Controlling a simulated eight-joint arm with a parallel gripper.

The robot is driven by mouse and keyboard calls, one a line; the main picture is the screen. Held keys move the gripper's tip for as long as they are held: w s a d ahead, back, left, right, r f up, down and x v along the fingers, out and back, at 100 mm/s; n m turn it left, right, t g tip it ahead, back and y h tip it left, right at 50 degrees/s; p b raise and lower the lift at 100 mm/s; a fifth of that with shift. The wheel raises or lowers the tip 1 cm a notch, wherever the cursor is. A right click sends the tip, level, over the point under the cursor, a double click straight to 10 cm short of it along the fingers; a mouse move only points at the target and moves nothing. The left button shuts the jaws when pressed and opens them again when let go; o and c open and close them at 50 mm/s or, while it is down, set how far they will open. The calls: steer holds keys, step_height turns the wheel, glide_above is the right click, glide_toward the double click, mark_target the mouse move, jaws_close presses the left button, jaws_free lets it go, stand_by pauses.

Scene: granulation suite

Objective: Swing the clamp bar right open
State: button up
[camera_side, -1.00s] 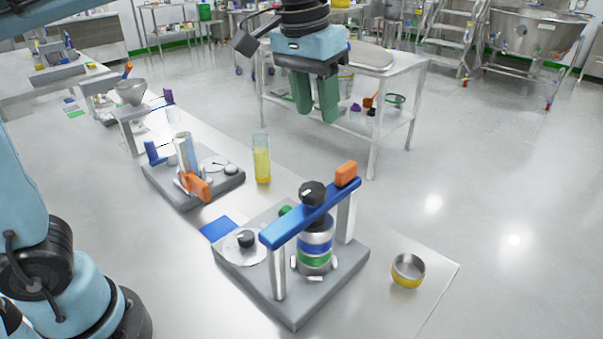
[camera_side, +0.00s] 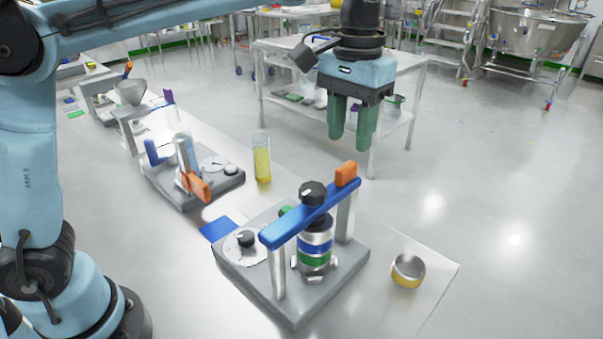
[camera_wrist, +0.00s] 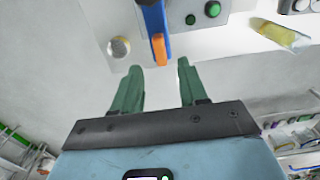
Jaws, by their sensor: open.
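The blue clamp bar (camera_side: 300,221) lies across the top of two pale posts on a grey base plate (camera_side: 305,307) in the side view. An orange grip (camera_side: 347,173) is on its far right end, and a black knob (camera_side: 312,193) is on top near its middle. A banded canister (camera_side: 315,243) stands under the bar. My gripper (camera_side: 352,139) is open and empty, above and beyond the orange end, clear of it. In the wrist view my green fingers (camera_wrist: 159,75) are apart, and the orange grip (camera_wrist: 160,50) shows ahead between their tips.
A round metal dish with a yellow band (camera_side: 408,271) sits right of the base. A glass cylinder of yellow liquid (camera_side: 262,165) and a second grey fixture (camera_side: 220,180) stand to the left. A white trolley (camera_side: 413,75) is behind; the air around the orange grip is clear.

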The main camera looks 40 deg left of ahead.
mark_target(347, 166)
steer(key=shift+f, duration=3.25)
jaws_close()
